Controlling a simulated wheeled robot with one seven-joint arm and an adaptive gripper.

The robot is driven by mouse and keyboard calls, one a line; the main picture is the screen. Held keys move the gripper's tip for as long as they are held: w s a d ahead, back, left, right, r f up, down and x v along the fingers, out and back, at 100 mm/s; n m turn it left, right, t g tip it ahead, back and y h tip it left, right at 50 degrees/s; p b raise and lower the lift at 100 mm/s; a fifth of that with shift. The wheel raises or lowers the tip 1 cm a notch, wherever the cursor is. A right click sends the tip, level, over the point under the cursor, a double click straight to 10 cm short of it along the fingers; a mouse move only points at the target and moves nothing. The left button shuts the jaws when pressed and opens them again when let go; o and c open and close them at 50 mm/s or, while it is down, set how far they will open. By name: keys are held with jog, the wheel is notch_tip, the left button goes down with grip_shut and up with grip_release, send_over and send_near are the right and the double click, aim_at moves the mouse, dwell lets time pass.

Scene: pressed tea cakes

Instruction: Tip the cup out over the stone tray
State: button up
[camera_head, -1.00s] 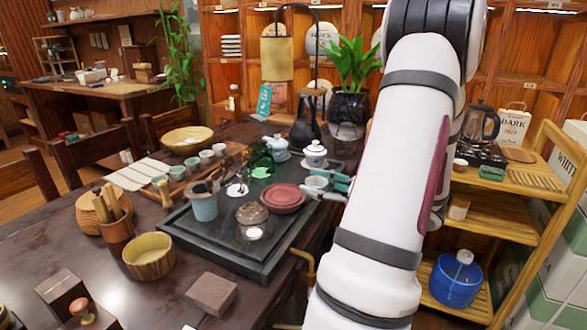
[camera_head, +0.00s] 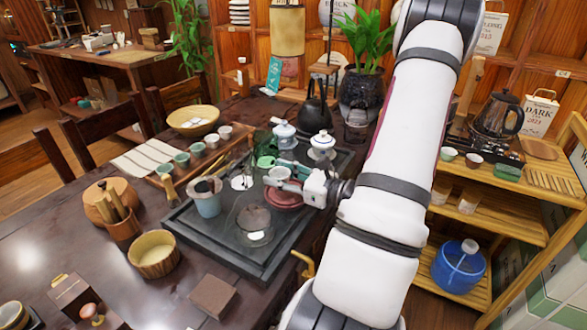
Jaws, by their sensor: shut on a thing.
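My gripper (camera_head: 282,178) reaches in from the right with its green fingers shut on a small pale cup (camera_head: 278,173). The cup is above the dark stone tray (camera_head: 190,232), over or close to the round red-brown dish (camera_head: 284,199) on the tray. The cup looks roughly upright; its contents are too small to make out. The fingers partly cover the cup and the dish.
On the tray stand a clear glass vessel (camera_head: 254,226), a blue-grey cup (camera_head: 208,202) with a strainer, and a white lidded bowl (camera_head: 322,145). A row of small cups (camera_head: 197,150) is behind left. A wooden bowl (camera_head: 154,254) stands in front left.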

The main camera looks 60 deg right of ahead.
jog(key=d+m+p, duration=0.1)
jog(key=p, duration=0.1)
jog(key=shift+w+d+r+p, duration=0.1)
jog(key=shift+r+p, duration=0.2)
jog(key=shift+r, duration=0.1)
jog(key=p, duration=0.1)
jog(key=d+m+p, duration=0.1)
jog(key=d+m+g+p, duration=0.1)
jog(key=shift+w+r+y, duration=0.25)
jog(key=shift+w+y, duration=0.05)
jog(key=shift+y, duration=0.1)
jog(key=shift+w+d+f+m, duration=0.25)
jog(key=shift+d+f+m, duration=0.15)
jog(key=shift+m, duration=0.2)
jog(key=shift+w+d+f+m+p, duration=0.1)
jog(key=shift+d+f+m+p, duration=0.2)
jog(key=shift+d+m+p, duration=0.15)
jog(key=shift+r+g, duration=0.1)
jog(key=shift+g, duration=0.2)
jog(key=shift+w+d+y+p, duration=0.1)
jog(key=shift+d+y+p, duration=0.05)
jog(key=shift+y+p, duration=0.2)
